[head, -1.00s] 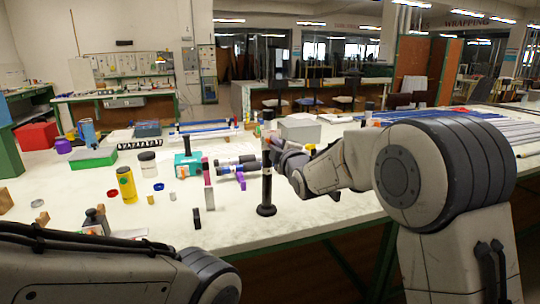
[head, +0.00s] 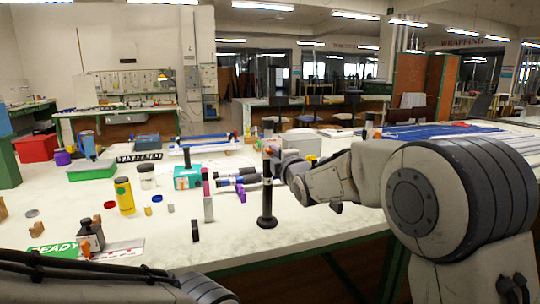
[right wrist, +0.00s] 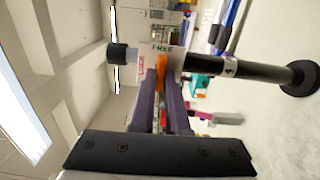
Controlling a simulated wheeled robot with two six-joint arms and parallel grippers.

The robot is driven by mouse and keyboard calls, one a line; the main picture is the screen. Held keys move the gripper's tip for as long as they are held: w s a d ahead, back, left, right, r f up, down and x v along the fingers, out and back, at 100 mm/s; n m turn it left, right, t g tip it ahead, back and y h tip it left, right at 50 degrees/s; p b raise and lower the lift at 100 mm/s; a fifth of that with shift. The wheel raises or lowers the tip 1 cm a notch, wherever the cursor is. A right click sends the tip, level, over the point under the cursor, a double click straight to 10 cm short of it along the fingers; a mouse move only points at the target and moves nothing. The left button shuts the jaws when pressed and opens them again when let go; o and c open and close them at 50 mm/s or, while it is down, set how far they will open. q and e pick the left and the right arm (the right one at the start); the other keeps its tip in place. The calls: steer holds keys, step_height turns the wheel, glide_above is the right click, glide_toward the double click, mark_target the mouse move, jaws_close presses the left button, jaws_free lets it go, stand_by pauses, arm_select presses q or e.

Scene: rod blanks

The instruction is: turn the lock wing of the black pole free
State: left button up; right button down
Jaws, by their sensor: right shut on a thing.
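The black pole (head: 267,205) stands upright on its round black base on the white table, in the middle of the head view. In the right wrist view the pole (right wrist: 265,72) lies across the picture, with a white collar (right wrist: 178,60) marked LOCK and FREE. The orange lock wing (right wrist: 161,68) sits by the FREE mark there. My right gripper (head: 272,156) is at the upper part of the pole. Its two dark fingers (right wrist: 162,82) are shut on the wing. My left arm shows at the lower left of the head view, but its gripper is out of view.
A yellow can (head: 124,196), a dark bottle (head: 90,234) and small caps stand left of the pole. A teal box (head: 187,178) and lying dark rods (head: 235,180) are close behind it.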

steer(key=shift+f, duration=0.25)
steer(key=c, duration=0.9)
jaws_free()
steer(key=shift+r, duration=0.1)
steer(key=b+v, duration=0.1)
steer(key=v, duration=0.9)
steer(key=shift+s, duration=0.2)
